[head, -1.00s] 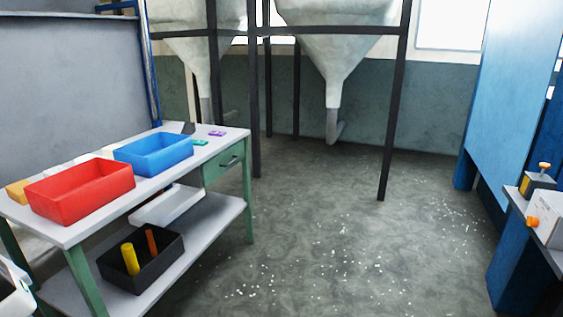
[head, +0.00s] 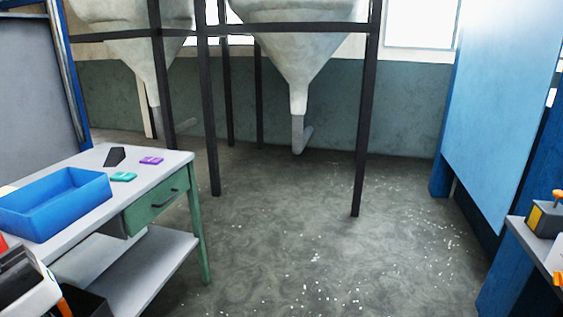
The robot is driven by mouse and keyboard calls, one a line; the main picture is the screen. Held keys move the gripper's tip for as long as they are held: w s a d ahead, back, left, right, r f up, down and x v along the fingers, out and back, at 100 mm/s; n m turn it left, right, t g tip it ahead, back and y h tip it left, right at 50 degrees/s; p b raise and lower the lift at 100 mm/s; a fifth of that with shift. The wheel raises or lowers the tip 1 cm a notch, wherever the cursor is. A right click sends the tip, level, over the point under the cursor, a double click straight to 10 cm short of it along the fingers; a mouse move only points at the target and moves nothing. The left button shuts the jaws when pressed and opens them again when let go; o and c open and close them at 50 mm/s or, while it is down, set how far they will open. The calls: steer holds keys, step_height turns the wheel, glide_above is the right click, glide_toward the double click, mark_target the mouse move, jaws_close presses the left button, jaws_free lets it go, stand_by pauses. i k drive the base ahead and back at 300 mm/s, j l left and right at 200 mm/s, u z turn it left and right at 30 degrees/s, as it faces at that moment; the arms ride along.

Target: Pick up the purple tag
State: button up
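The purple tag (head: 151,160) lies flat on the grey tabletop, near the far right corner of the workbench. A teal tag (head: 123,176) lies just in front of it, to the left, and a dark wedge-shaped block (head: 115,156) stands to its left. Nothing covers the purple tag. A white and dark piece at the lower left edge looks like part of my arm. My gripper's fingers cannot be made out, and nothing of mine is near the tag.
The workbench (head: 160,178) has a blue bin (head: 55,203), a green drawer and a lower shelf (head: 155,268). Open floor (head: 290,240) with scattered white bits lies to its right. Black hopper legs (head: 366,130) stand behind. A side bench (head: 535,240) stands at right.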

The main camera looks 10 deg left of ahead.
mark_target(147, 160)
steer(key=i+l+u, duration=0.1)
steer(key=i, duration=0.45)
steer(key=i+l+u, duration=0.1)
steer(key=i, duration=0.5)
steer(key=i+u, duration=0.35)
steer(key=i+l+u, duration=0.1)
steer(key=u, duration=0.25)
steer(key=i+l+u, duration=0.15)
steer(key=u, duration=0.2)
steer(key=i+l+u, duration=0.75)
steer(key=i, duration=1)
steer(key=j+u, duration=0.05)
